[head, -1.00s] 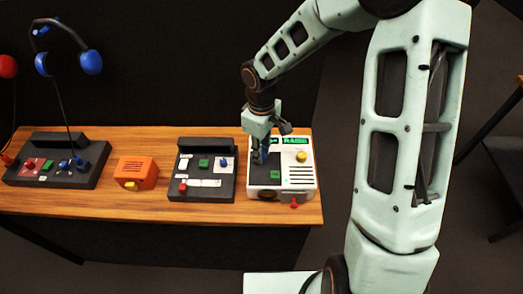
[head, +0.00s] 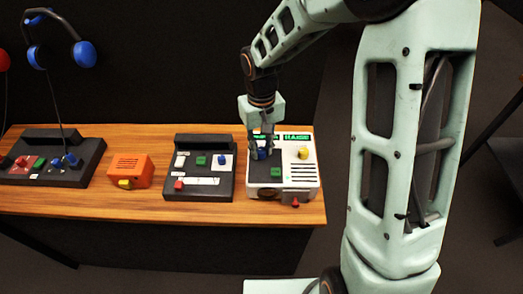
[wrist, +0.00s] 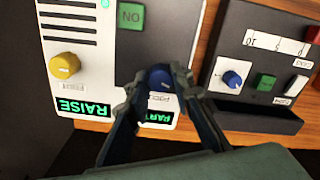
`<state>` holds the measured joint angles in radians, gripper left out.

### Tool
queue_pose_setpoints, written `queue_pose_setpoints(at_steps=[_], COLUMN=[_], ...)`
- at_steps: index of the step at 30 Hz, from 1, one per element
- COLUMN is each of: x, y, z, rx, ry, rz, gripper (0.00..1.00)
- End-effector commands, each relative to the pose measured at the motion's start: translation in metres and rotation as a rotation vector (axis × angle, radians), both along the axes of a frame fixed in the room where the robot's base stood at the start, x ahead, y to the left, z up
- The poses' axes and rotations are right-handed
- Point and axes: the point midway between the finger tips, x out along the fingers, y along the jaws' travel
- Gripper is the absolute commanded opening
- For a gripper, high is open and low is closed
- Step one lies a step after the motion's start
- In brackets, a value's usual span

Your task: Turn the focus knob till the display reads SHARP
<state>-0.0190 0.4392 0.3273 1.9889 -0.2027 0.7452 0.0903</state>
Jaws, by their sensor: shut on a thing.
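The white panel (head: 301,154) stands at the right end of the table. Its blue knob (head: 262,154) also shows in the wrist view (wrist: 160,77), with a small label below it that I cannot read. My gripper (head: 262,150) points down from above, its fingers shut on the blue knob from both sides. A green-lettered display (wrist: 157,118) by the blue knob is partly hidden by my fingers; only "PAR" shows. The yellow knob (wrist: 66,66) sits beside it, with a display (wrist: 84,107) reading "RAISE". Which knob is labelled focus is not legible.
A green "NO" button (wrist: 131,15) lies close to the blue knob. A dark panel (head: 199,192) with its own blue knob stands just left. Further left are an orange box (head: 130,169) and a dark console (head: 85,158). A red part (head: 295,202) sticks out in front.

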Motion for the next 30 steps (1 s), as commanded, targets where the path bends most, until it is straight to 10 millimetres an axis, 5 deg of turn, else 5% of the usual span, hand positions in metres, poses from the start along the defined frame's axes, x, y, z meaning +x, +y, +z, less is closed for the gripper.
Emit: queue_pose_setpoints(at_steps=[12,28,29,30], x=[0.0011,0.0013,0.0013,0.0013], y=[0.001,0.001,0.001,0.0008], z=[0.0006,0.0014,0.0014,0.0014], rx=[0.001,0.001,0.001,0.001], ry=[-0.004,-0.004,-0.004,-0.004], rz=[-0.18,-0.202,-0.202,-0.202], gripper=[0.0,0.0,0.24,0.28])
